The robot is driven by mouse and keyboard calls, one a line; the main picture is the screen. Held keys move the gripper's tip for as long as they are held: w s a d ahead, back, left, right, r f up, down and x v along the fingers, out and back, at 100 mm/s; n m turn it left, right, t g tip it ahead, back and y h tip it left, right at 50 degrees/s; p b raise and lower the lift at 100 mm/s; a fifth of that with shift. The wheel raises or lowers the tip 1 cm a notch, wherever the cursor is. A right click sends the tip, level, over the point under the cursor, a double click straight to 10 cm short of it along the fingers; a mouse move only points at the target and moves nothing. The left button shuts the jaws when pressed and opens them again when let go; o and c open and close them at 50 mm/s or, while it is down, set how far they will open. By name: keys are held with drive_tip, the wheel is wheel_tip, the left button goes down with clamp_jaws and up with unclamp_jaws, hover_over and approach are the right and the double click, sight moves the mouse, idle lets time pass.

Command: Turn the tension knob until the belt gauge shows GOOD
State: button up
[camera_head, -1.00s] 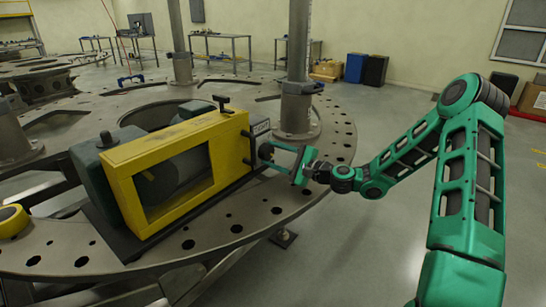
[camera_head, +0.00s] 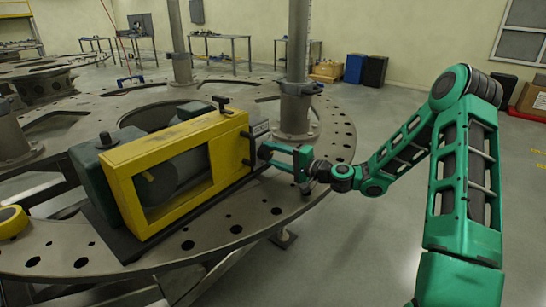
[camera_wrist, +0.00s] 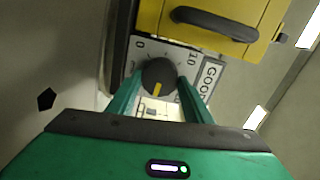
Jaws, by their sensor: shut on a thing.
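The tension knob (camera_wrist: 158,74) is a dark round knob with a yellow pointer mark, in the middle of the wrist view. Its mark points roughly downward in that view, away from the printed 0 and 10. My gripper (camera_wrist: 160,80) has its green fingers on both sides of the knob and is shut on it. A white label reading GOOD (camera_wrist: 210,76) stands right of the knob; I cannot make out a gauge needle. In the head view, my gripper (camera_head: 270,153) reaches the right end of the yellow-framed machine (camera_head: 130,192); the knob is mostly hidden there.
The machine stands on a round metal turret plate (camera_head: 250,222) with many holes. A thick upright post (camera_head: 298,70) rises just behind my gripper. A dark handle (camera_wrist: 215,22) sticks out of the yellow housing above the knob.

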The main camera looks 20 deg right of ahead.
drive_tip(key=shift+f+n, duration=0.25)
drive_tip(key=shift+n, duration=0.05)
drive_tip(key=o, duration=1)
drive_tip(key=shift+o, duration=0.2)
drive_tip(key=shift+r, duration=0.1)
drive_tip(key=shift+s+d, duration=0.1)
drive_tip(key=v, duration=1)
drive_tip(key=shift+s+d, duration=0.1)
drive_tip(key=shift+s, duration=0.1)
